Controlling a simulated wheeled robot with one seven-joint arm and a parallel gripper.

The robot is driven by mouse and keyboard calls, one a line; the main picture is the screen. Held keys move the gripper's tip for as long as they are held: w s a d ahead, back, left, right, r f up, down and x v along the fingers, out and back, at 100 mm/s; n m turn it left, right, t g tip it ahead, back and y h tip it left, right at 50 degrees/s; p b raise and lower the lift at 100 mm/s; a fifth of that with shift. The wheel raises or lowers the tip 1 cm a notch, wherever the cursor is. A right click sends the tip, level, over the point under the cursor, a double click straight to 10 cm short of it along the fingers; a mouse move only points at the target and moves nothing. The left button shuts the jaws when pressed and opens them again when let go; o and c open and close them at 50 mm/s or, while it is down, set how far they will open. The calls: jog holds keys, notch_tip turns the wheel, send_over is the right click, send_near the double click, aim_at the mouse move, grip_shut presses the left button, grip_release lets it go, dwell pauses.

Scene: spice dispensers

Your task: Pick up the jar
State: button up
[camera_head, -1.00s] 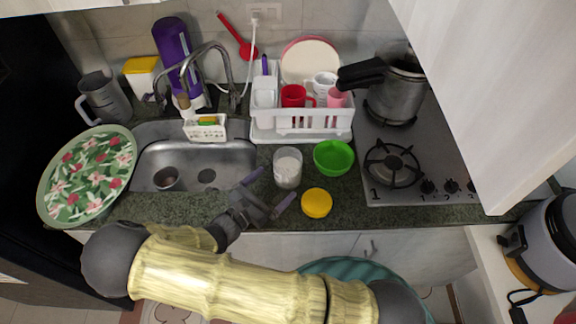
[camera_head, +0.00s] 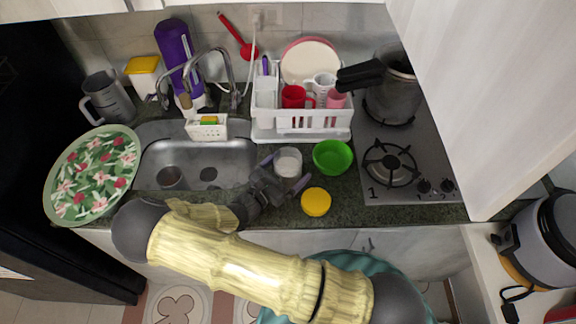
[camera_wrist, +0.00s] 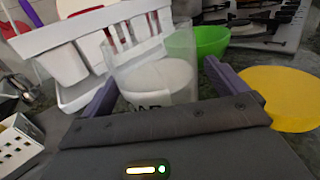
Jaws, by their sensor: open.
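The jar (camera_head: 288,160) is clear with white contents and stands upright on the dark counter, between the sink and the green bowl. It also shows in the wrist view (camera_wrist: 160,80), with dark lettering low on its side. My gripper (camera_head: 286,173) is open, with its purple fingers on either side of the jar's near part. In the wrist view my gripper (camera_wrist: 157,88) has the jar between its two fingers, and its lower part is hidden by the gripper body. I cannot tell whether a finger touches it.
A yellow lid (camera_head: 316,202) lies close to the right finger. A green bowl (camera_head: 333,157) stands right of the jar. A white dish rack (camera_head: 300,133) with cups is behind it. The sink (camera_head: 193,163) is to the left, the stove (camera_head: 420,165) to the right.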

jog(key=shift+c, duration=0.5)
jog(key=c, duration=1.4)
jog(key=shift+r, duration=0.2)
jog(key=shift+c, duration=0.2)
notch_tip(320, 180, up, 10)
jog(key=b, duration=0.1)
jog(key=shift+f, duration=0.15)
